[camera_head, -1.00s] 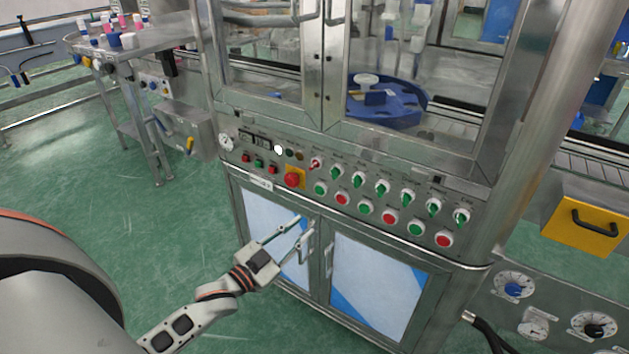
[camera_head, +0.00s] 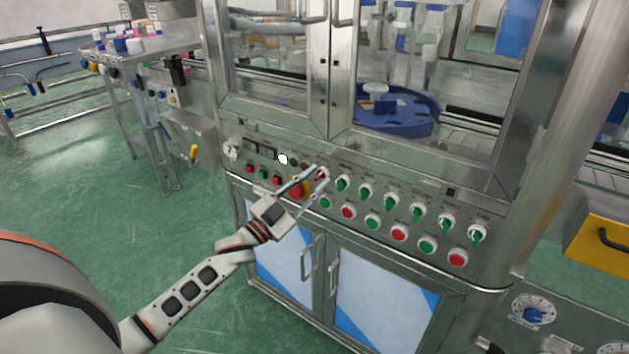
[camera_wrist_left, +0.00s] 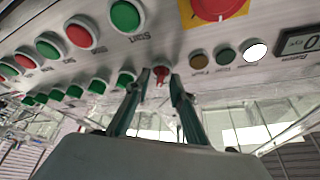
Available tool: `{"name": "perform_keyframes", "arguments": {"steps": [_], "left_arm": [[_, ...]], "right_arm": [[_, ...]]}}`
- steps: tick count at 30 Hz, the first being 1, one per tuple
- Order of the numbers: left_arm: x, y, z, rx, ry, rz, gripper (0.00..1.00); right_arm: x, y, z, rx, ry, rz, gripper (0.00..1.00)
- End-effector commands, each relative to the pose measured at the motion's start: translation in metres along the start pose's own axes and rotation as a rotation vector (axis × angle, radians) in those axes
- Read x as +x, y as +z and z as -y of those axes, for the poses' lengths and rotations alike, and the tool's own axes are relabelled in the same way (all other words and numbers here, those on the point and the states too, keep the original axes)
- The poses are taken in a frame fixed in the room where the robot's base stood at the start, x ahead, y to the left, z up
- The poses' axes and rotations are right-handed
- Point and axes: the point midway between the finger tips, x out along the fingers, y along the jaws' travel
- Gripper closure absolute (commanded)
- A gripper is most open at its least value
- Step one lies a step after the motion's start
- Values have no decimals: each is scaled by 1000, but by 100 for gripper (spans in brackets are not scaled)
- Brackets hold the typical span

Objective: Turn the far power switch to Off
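A rotary switch with a red handle (camera_head: 323,173) sits at the left end of the upper row of switches on the cabinet's sloped control panel. In the left wrist view the red handle (camera_wrist_left: 161,74) stands between my fingertips. My left gripper (camera_head: 315,177) is open at the panel, its two fingers one on each side of the handle. In the left wrist view, the fingers of my left gripper (camera_wrist_left: 161,81) show a small gap to the handle; contact cannot be told. The switch's label is not readable. My right gripper is out of view.
A red emergency stop (camera_head: 296,191) on yellow sits just left of my fingers. Green-handled switches (camera_head: 343,183) run to the right, with green and red buttons (camera_head: 348,212) below. A white lamp (camera_head: 283,159) is lit. Cabinet door handles (camera_head: 309,262) project below.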

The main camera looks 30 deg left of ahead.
Motion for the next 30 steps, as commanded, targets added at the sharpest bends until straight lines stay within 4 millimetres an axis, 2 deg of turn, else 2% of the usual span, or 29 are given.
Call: {"name": "perform_keyframes", "arguments": {"steps": [9,12,23,30], "left_arm": [[3,0,0,-1,0,1,77],[2,1,0,-1,0,1,100],[3,0,0,-17,-7,1,100],[4,-3,1,-115,-48,-1,100]], "right_arm": [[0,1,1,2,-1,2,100],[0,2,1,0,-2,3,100],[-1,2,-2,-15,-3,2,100],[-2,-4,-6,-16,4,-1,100]]}}
